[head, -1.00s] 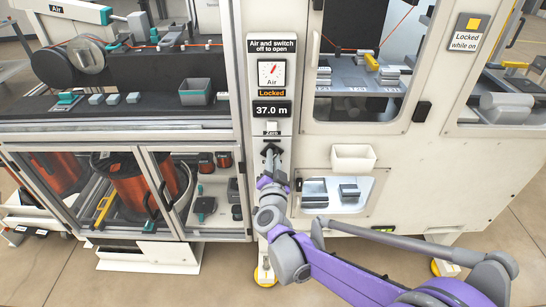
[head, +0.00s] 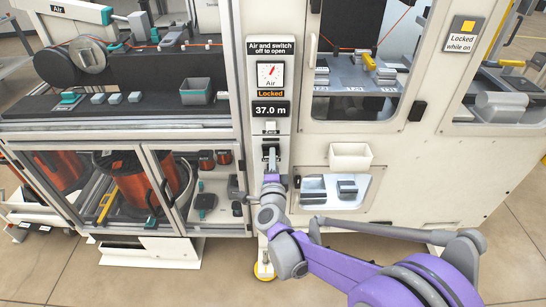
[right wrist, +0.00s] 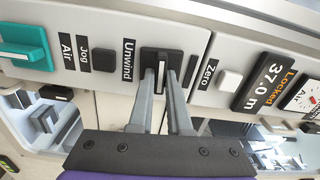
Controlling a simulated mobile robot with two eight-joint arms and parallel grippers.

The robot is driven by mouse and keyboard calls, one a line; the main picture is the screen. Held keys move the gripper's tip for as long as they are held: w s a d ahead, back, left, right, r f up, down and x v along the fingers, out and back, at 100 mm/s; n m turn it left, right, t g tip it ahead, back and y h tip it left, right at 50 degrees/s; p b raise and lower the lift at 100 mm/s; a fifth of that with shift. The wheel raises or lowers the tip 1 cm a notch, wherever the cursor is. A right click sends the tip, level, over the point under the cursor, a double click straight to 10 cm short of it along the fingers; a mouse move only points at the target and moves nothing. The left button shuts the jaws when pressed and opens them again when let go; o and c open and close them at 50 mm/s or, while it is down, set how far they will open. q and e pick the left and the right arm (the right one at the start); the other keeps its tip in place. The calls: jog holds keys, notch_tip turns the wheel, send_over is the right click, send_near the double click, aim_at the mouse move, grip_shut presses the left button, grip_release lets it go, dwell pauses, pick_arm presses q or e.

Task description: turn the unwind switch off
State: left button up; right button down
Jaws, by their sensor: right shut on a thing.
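The unwind switch (right wrist: 161,58) is a black block with a light stripe, labelled "Unwind", on the white panel in the right wrist view. My right gripper (right wrist: 163,82) is shut on it, one grey finger on each side. In the head view my right gripper (head: 270,158) is at the narrow centre panel, just below the Zero button (head: 270,126), and mostly covers the switch. The switch's setting is hard to tell. The display (head: 270,109) reads 37.0 m, and the lock sign (head: 270,93) reads "Locked". My left gripper is not in view.
The Zero button also shows in the right wrist view (right wrist: 230,80). A teal air handle (right wrist: 25,43) is on the panel's other side, past the Jog label. A white bin (head: 351,156) sticks out from the machine right of my gripper. An air gauge (head: 270,74) is above.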

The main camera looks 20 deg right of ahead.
jog(key=shift+m, duration=0.6)
jog(key=c, duration=0.9)
grip_release()
jog(key=shift+o, duration=0.2)
jog(key=v, duration=1.1)
jog(key=shift+p, duration=0.45)
jog(key=shift+w, duration=0.1)
